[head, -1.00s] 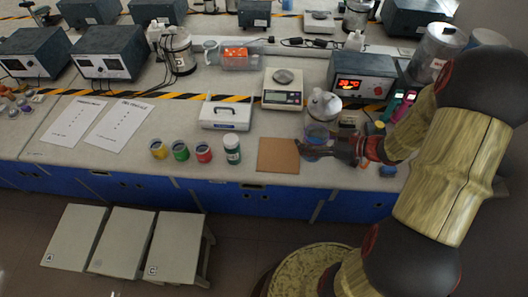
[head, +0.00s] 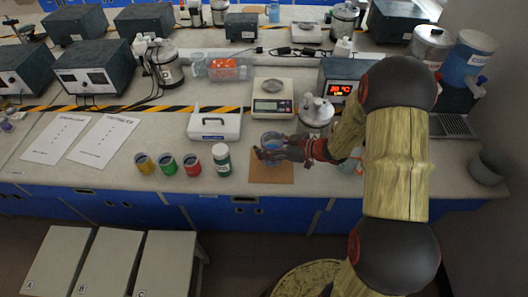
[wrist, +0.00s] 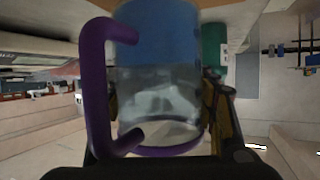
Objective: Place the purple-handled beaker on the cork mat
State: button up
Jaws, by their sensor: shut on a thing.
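The purple-handled beaker (wrist: 160,85) fills the middle of the wrist view. It is clear glass with blue liquid, and its purple handle (wrist: 92,85) is on the left. My gripper (wrist: 168,118) is shut on the beaker, with a finger on each side of the glass. In the head view my gripper (head: 270,153) is over the cork mat (head: 270,178), and the beaker (head: 272,139) shows just behind it. The mat is a brown square near the table's front edge. Whether the beaker's base touches the mat is hidden by my gripper.
A green-and-white jar (head: 221,161) stands close left of the mat, beside red (head: 193,164), green and yellow cups. A digital scale (head: 272,103) stands behind the mat. A silver pot (head: 316,114) is behind and to the right. The table's front edge is close.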

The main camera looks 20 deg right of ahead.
jog(key=shift+f+b, duration=0.65)
jog(key=shift+f, duration=0.9)
jog(key=shift+f, duration=0.15)
jog(key=o, duration=1.5)
jog(key=shift+o, duration=0.6)
jog(key=shift+s+d+r, duration=0.2)
jog(key=shift+r, duration=0.1)
jog(key=p+v, duration=0.4)
jog(key=v, duration=0.7)
jog(key=shift+r, duration=0.15)
